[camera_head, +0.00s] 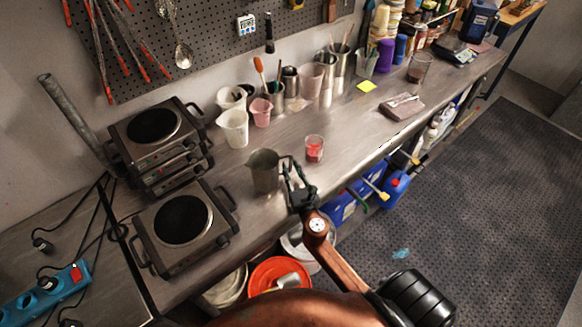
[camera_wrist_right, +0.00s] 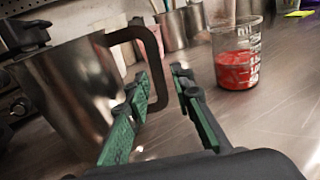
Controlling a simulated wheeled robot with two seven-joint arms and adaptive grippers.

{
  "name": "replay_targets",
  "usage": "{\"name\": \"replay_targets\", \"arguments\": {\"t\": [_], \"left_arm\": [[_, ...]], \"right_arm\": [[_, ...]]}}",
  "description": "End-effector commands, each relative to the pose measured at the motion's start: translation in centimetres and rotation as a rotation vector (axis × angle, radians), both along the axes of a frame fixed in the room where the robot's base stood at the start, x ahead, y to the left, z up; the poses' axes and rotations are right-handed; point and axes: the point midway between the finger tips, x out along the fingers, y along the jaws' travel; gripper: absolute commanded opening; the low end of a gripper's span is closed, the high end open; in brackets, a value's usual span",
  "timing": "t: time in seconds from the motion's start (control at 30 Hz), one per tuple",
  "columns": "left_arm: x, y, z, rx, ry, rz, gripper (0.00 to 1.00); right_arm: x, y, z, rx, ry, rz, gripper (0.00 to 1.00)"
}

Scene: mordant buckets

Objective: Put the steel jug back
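The steel jug (camera_head: 264,172) stands upright on the metal bench near its front edge, right of the front hot plate. In the right wrist view the jug (camera_wrist_right: 75,90) fills the left side, and its dark handle (camera_wrist_right: 152,62) points toward my fingers. My right gripper (camera_head: 291,178) is at the handle side of the jug. In the wrist view its green-padded fingers (camera_wrist_right: 163,100) are apart, with the handle's outer bar between them. I cannot tell whether either finger touches the handle. My left gripper is not in view.
A glass beaker of red liquid (camera_head: 314,149) stands close behind and right of my right gripper. Hot plates (camera_head: 183,222) occupy the bench at left. White jugs (camera_head: 234,127) and utensil pots line the back. Bare bench lies right of the beaker. Buckets (camera_head: 270,277) sit below the edge.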

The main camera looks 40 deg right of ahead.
Motion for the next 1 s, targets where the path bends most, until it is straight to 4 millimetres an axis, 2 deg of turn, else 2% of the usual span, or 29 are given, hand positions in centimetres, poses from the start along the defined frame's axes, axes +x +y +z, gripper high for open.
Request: {"name": "replay_targets", "arguments": {"t": [0.3, 0.5, 0.7, 1.0], "left_arm": [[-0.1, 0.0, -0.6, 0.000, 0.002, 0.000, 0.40], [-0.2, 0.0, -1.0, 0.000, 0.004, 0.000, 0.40], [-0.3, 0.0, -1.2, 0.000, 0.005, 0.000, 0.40], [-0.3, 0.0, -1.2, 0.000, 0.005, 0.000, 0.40]], "right_arm": [[-6.5, 2.0, -0.4, 0.002, 0.006, -0.001, 0.22], [-9.5, 3.0, -0.3, 0.001, 0.003, -0.001, 0.22], [-10.6, 3.4, -0.1, 0.001, 0.002, -0.001, 0.22], [-10.6, 3.4, -0.1, 0.001, 0.002, 0.000, 0.22]]}}
